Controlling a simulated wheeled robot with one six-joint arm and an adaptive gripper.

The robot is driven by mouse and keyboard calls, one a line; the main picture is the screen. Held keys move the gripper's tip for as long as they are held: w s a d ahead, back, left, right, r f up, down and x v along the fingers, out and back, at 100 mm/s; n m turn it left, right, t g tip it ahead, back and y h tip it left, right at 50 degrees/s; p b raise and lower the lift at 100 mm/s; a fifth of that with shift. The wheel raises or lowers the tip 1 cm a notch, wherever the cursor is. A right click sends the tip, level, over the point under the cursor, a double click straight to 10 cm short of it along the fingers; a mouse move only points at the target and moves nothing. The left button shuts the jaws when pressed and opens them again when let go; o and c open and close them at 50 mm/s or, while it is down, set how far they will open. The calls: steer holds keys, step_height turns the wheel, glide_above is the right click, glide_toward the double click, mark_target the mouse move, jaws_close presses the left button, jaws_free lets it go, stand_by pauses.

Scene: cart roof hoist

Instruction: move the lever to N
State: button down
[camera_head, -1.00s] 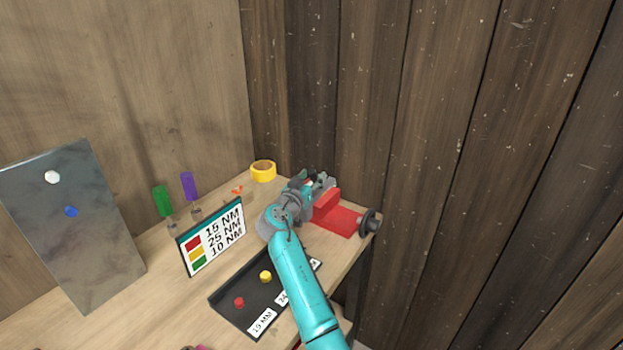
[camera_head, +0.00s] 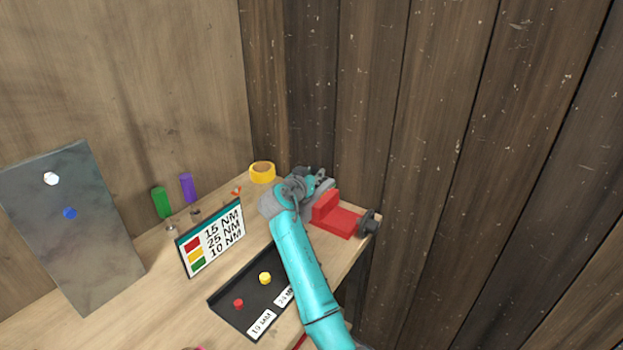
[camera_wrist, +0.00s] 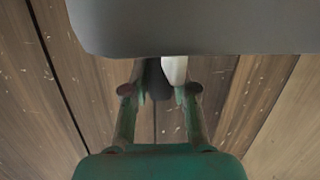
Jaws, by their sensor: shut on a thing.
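In the wrist view my gripper (camera_wrist: 161,93) has its two fingers close around a short white piece (camera_wrist: 175,70), which I take to be the lever's handle. A dark rounded piece (camera_wrist: 155,80) shows beside it, between the fingers. Both hang below the edge of a large grey body (camera_wrist: 200,28) that fills the top of the view. In the head view my gripper (camera_head: 318,179) is at the back right corner of the bench, just behind the red vise (camera_head: 334,217). My wrist hides most of the lever there, and no N mark is readable.
A yellow tape roll (camera_head: 262,172) lies left of my wrist. A sign (camera_head: 212,238), a black tray (camera_head: 232,313) with red and yellow pieces, green and purple handled tools and a grey metal panel (camera_head: 75,225) stand further left. Wooden walls close the back and right.

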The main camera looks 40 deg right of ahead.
steer(key=shift+w+d+r+g+y, duration=0.15)
steer(key=shift+d+r+g+y, duration=0.05)
steer(key=shift+d+y, duration=0.15)
steer(key=shift+w+d+r+g+y, duration=0.1)
steer(key=shift+d+r+g+y, duration=0.1)
steer(key=shift+d+y, duration=0.15)
steer(key=shift+w+d+g+y, duration=0.2)
steer(key=shift+d+g+y, duration=0.2)
steer(key=shift+d+y, duration=0.25)
steer(key=shift+a, duration=0.1)
steer(key=c, duration=0.9)
jaws_free()
steer(key=v, duration=1.2)
